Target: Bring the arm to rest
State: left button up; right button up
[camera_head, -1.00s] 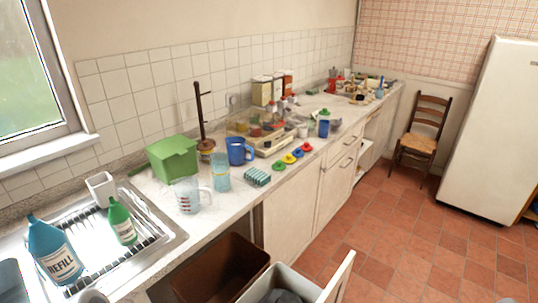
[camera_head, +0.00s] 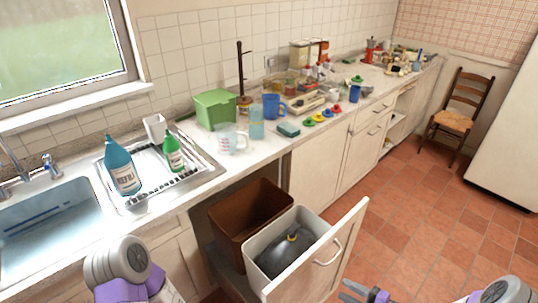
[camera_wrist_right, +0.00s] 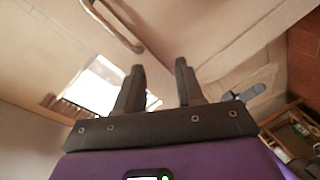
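My right gripper (camera_head: 363,292) is at the bottom right in the head view, in front of the pulled-out bin unit's door (camera_head: 322,262) and apart from its handle (camera_head: 328,254). In the right wrist view its two dark fingers (camera_wrist_right: 160,84) stand apart with nothing between them. The handle also shows there at the top left (camera_wrist_right: 112,25). My left arm (camera_head: 118,272) shows at the bottom left in the head view; its gripper is outside the picture.
The bin unit stands open, with a brown bin (camera_head: 232,228) and a white bin (camera_head: 262,245) holding a dark object. A sink (camera_head: 50,232) and a crowded counter (camera_head: 262,150) run behind. Red-tiled floor (camera_head: 410,215) is clear on the right.

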jog(key=w+a+f+m+g+h, duration=0.25)
jog(key=a+f+m+h, duration=0.25)
jog(key=a+f+m, duration=0.6)
jog(key=s+a+f+m+g+h, duration=0.1)
jog(key=s+a+m+g, duration=0.1)
jog(key=s+m+g, duration=0.2)
jog(key=s+a+f+m+g+h, duration=0.1)
jog(key=s+m+g, duration=0.3)
jog(key=s+m, duration=0.5)
jog(key=s+a+f, duration=0.1)
jog(key=s, duration=0.1)
jog(key=shift+s+f+m+h+p, duration=0.15)
jog(key=shift+s+m+h+p, duration=0.15)
jog(key=shift+p, duration=0.1)
